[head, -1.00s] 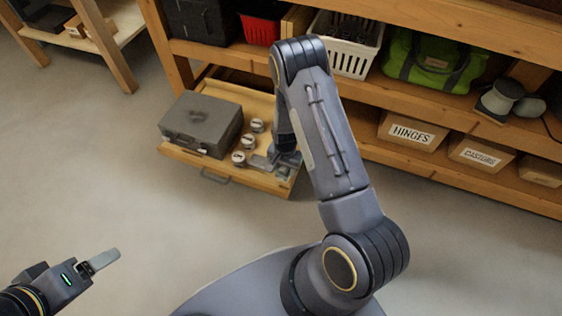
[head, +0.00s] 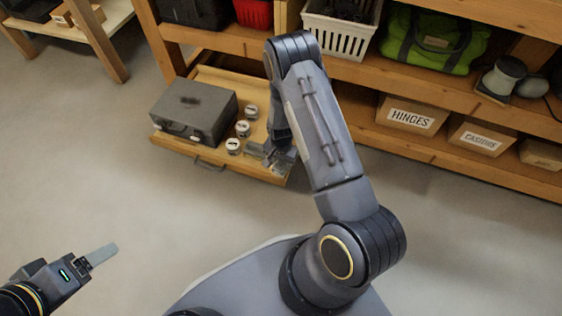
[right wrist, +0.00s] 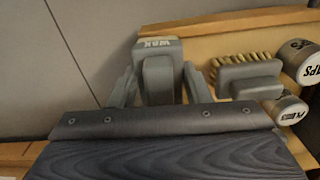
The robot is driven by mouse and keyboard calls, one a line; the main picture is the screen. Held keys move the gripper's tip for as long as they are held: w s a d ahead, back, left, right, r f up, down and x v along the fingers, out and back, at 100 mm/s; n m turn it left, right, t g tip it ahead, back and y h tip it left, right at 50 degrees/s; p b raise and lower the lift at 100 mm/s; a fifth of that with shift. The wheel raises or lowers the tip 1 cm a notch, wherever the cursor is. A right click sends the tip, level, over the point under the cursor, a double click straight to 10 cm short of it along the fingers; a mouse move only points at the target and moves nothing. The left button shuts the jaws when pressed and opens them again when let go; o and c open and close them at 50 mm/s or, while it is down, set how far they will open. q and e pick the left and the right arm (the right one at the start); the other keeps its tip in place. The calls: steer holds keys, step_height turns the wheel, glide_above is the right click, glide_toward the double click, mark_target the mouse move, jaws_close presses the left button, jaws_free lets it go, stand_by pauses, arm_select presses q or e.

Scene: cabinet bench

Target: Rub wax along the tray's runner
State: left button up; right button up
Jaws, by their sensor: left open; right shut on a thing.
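The pulled-out wooden tray (head: 165,143) juts from the bench's lower shelf. My right gripper (head: 272,156) is at its front right corner, partly hidden by my arm. In the right wrist view this gripper (right wrist: 158,88) is shut on a grey block of wax (right wrist: 158,48) marked "WAX", with a finger on each side. A pale wooden edge of the tray (right wrist: 230,22) passes behind the wax; I cannot tell whether they touch. The runner cannot be made out for sure. My left gripper (head: 98,256) is open and empty over the floor at lower left.
A grey metal case (head: 195,108) and several round tins (head: 242,128) stand in the tray. A brush (right wrist: 248,75) lies right of the wax, with tins beyond it. A white basket (head: 338,35) and green bag (head: 435,40) sit on the shelf above. The floor in front is clear.

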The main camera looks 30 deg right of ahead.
steer(key=shift+f+b, duration=0.85)
steer(key=shift+f, duration=0.2)
stand_by(0.4)
